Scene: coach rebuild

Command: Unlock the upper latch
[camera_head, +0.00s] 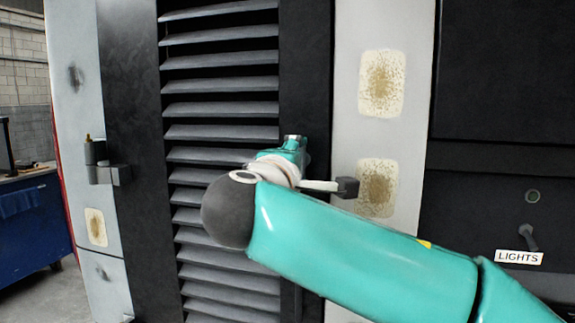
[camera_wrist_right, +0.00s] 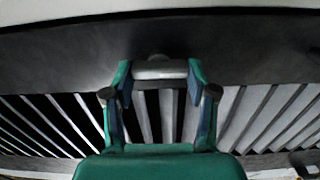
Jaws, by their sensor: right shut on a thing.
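The upper latch (camera_wrist_right: 160,69) shows in the right wrist view as a short grey metal piece on the dark frame strip beside the louvred door. My right gripper (camera_wrist_right: 160,76) has one finger at each end of it and is shut on it. In the head view my teal right arm comes in from the lower right, and the right gripper (camera_head: 291,146) is against the dark strip at the right edge of the louvres. My own wrist hides most of the latch there. My left gripper is not in view.
The louvred door panel (camera_head: 220,85) has a dark hinge-like fitting (camera_head: 102,163) on its left. A pale panel with stained patches (camera_head: 381,84) and a dark panel with a "LIGHTS" label (camera_head: 519,257) and switch (camera_head: 528,238) are to the right. A blue cabinet (camera_head: 35,225) stands far left.

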